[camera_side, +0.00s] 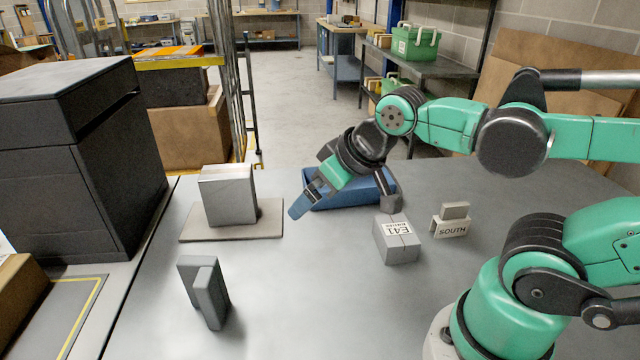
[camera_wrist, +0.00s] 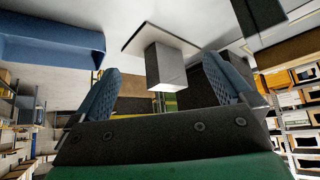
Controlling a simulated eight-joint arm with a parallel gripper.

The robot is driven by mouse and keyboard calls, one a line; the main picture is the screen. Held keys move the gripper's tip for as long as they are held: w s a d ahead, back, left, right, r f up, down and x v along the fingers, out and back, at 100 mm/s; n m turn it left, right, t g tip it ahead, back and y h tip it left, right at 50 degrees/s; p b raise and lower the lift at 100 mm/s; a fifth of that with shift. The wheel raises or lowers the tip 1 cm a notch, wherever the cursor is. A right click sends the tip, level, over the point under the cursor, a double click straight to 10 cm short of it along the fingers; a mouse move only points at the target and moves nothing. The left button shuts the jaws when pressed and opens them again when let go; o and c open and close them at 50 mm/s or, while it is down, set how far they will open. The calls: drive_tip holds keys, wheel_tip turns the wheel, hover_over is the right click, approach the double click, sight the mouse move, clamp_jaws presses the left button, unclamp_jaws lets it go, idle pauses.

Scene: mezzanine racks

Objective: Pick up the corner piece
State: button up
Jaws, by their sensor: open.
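The corner piece (camera_side: 206,290) looks like a dark grey L-shaped block of two upright slabs, standing on the front left of the table in the side view. My gripper (camera_side: 300,208) is above the middle of the table, up and to the right of the corner piece and well apart from it. Its blue fingers point down and left. In the wrist view the fingers of my gripper (camera_wrist: 160,62) are spread with nothing held between them. A dark shape (camera_wrist: 285,10) is cut off at the top right of that view; I cannot tell whether it is the corner piece.
A metal block (camera_side: 228,194) stands on a thin board (camera_side: 262,222); the block also shows in the wrist view (camera_wrist: 165,66). A blue bin (camera_side: 345,190) lies behind my gripper. An E41 box (camera_side: 397,240) and a SOUTH block (camera_side: 450,222) stand right. The front middle is clear.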

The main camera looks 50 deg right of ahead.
wheel_tip(320, 180, up, 4)
drive_tip(key=r+n+t+h, duration=0.1)
drive_tip(key=n+h, duration=1)
drive_tip(key=n, duration=1.1)
hover_over(196, 271)
drive_tip(key=d, duration=0.2)
drive_tip(key=s+a+f+n+t+h, duration=0.2)
drive_tip(key=s+a+n+t+h, duration=0.15)
drive_tip(key=a, duration=0.45)
drive_tip(key=shift+g, duration=0.45)
drive_tip(key=f, duration=0.7)
drive_tip(key=d+f, duration=0.1)
drive_tip(key=f, duration=0.3)
drive_tip(key=shift+s+f, duration=0.15)
drive_tip(key=shift+x, duration=2.8)
drive_tip(key=shift+f, duration=0.1)
